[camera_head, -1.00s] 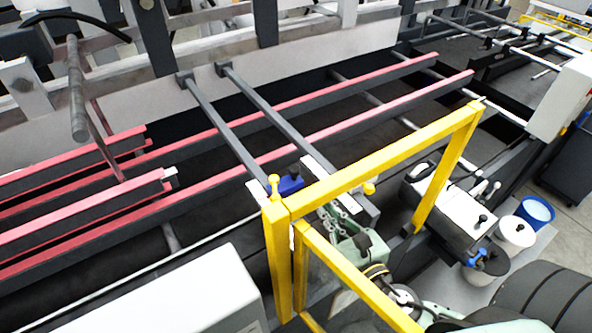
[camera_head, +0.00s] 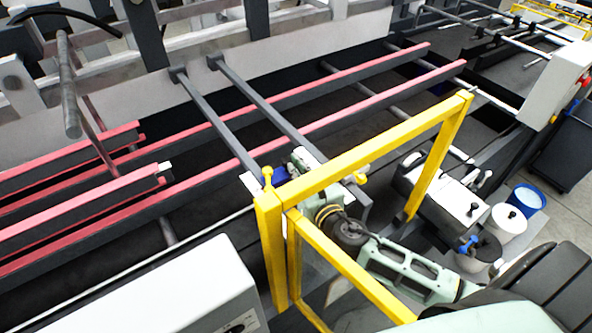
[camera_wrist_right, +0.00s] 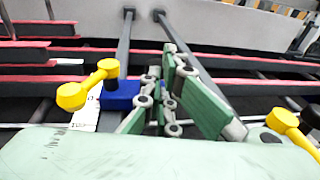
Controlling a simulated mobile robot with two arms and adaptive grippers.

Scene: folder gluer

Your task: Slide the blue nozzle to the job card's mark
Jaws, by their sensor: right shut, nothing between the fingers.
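The blue nozzle (camera_head: 280,175) sits at the near end of the left dark rail, behind the yellow frame's corner knob. In the right wrist view the nozzle (camera_wrist_right: 121,95) is a blue block on that rail, left of my fingers. My right gripper (camera_head: 303,160) is just right of the nozzle, reaching over the yellow frame. In the wrist view my right gripper (camera_wrist_right: 170,62) is shut and empty, its green fingers beside the nozzle; contact cannot be told. A white scale strip (camera_wrist_right: 86,116) lies along the near rail end. The job card cannot be made out. My left gripper is not in view.
The yellow guard frame (camera_head: 370,150) stands close under and around my right arm. Yellow knobs (camera_wrist_right: 91,85) stick up near the nozzle. Red-topped belts (camera_head: 330,135) run behind. Glue pots (camera_head: 508,220) and a blue bucket (camera_head: 528,199) stand at the right.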

